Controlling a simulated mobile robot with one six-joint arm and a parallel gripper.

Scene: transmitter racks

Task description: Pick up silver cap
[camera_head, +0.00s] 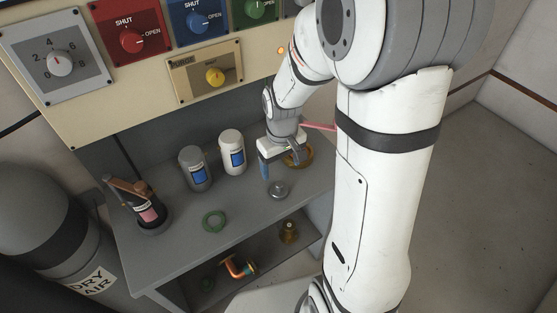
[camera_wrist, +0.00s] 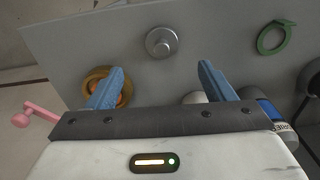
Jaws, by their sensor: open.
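The silver cap (camera_head: 278,189) is a small round metal piece with a raised knob, lying on the grey table top. In the wrist view the silver cap (camera_wrist: 161,42) lies beyond the fingertips, roughly in line with the gap between them. My gripper (camera_head: 278,168) is above the table, close to the cap on its far side. In the wrist view my gripper (camera_wrist: 155,70) has its two blue fingers wide apart with nothing between them.
A brass ring-shaped piece (camera_head: 303,156) lies beside my gripper. A green ring (camera_head: 214,220), a white jar (camera_head: 232,152), a grey jar (camera_head: 195,168) and a dark holder (camera_head: 148,222) stand elsewhere on the table (camera_head: 180,255). A pink lever (camera_wrist: 38,111) shows at left in the wrist view.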

